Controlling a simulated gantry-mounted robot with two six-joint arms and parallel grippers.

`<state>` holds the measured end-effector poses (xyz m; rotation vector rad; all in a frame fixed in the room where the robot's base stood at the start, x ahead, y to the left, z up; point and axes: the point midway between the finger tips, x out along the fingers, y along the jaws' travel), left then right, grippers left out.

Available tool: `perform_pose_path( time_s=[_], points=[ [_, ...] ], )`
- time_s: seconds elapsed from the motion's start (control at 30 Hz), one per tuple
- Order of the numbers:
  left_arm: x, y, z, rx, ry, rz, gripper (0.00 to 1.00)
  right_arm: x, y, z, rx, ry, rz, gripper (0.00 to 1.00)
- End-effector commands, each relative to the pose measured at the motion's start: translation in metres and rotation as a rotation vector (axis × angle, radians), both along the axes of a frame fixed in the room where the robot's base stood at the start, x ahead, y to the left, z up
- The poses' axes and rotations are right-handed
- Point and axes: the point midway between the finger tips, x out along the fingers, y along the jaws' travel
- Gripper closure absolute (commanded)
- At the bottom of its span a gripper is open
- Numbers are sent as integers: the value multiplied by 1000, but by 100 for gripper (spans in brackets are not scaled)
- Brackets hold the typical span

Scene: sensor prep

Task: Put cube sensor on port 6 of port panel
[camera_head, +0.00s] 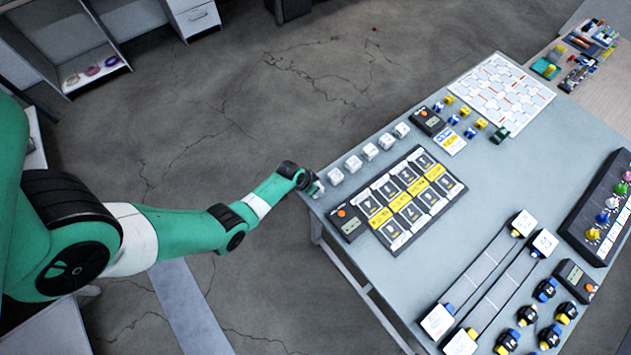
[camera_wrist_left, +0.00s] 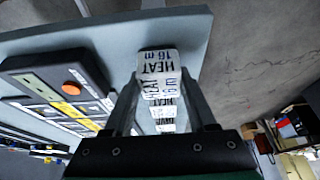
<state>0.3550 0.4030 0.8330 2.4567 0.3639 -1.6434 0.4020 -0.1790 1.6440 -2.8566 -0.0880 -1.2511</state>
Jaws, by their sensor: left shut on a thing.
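My left gripper (camera_head: 312,184) is at the table's near left corner, at the end of a row of white cubes. In the left wrist view its two fingers (camera_wrist_left: 160,82) are shut on a white cube sensor (camera_wrist_left: 157,60) marked "HEAT" and "16 m". I cannot tell whether that cube is clear of the table. The port panel (camera_head: 412,198), a dark board with two rows of ports and yellow and white labels, lies to the right of the gripper. It also shows at the left of the left wrist view (camera_wrist_left: 52,92). My right gripper is not in view.
Several other white cubes (camera_head: 353,163) run in a row along the table edge behind the held one. A box with an orange button (camera_head: 346,220) adjoins the panel's near end. Sliders (camera_head: 490,275) and knobs (camera_head: 527,315) stand nearer. Bare table (camera_head: 480,165) lies beyond the panel.

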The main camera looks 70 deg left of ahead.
Motion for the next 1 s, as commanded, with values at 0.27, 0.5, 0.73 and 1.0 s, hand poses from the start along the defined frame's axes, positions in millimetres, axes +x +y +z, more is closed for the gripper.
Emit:
perform_pose_path(
  time_s=[0.27,0.5,0.73,1.0],
  points=[
    [-21,-22,66,0,1,-2,100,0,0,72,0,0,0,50],
    [-65,-66,101,0,2,-4,100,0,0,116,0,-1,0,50],
    [-93,-95,114,1,0,-2,100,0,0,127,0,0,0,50],
    [-98,-100,116,1,-2,0,100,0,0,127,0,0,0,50]
  ],
)
